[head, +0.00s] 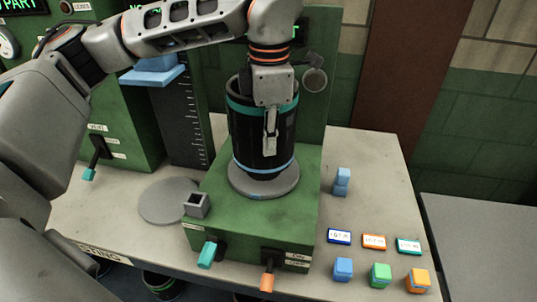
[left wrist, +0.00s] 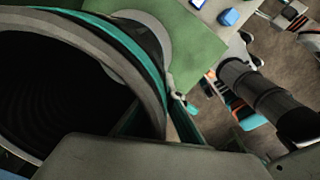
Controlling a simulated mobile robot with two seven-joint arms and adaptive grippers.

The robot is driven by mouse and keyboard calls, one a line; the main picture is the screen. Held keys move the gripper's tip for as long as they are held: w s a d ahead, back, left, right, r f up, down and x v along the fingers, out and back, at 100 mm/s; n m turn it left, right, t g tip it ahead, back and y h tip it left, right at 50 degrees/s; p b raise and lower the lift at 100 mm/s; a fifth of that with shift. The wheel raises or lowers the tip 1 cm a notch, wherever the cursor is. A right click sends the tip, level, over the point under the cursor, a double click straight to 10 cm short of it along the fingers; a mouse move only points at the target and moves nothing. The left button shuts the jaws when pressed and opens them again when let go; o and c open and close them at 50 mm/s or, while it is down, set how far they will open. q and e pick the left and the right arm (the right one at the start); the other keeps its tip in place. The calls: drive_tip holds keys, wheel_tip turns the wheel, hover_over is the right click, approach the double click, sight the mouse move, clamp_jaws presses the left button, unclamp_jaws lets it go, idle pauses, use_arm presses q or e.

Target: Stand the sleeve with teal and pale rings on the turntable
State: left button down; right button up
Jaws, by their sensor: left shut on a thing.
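The black sleeve (head: 262,135) has a teal ring near its top and a pale blue ring near its bottom. It is upright over the grey turntable (head: 264,191) on the green machine. Its lower end looks at or very near the disc; I cannot tell whether they touch. My left gripper (head: 270,132) comes down from above and is shut on the sleeve's near wall at the rim. In the left wrist view the sleeve's open mouth and teal ring (left wrist: 150,62) fill the left side. My right gripper is not in view.
Another grey disc (head: 168,201) lies on the table (head: 365,160) left of the machine. A small grey box (head: 197,205), a teal lever (head: 207,254) and an orange lever (head: 267,282) are at the machine's front. Coloured blocks and labels lie at right.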

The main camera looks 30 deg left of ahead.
use_arm(q)
wheel_tip(320, 180, down, 3)
drive_tip(key=shift+r, duration=0.1)
drive_tip(key=shift+f, duration=0.5)
drive_tip(key=shift+f, duration=0.1)
drive_tip(key=c, duration=2.3)
unclamp_jaws()
drive_tip(key=shift+o, duration=0.3)
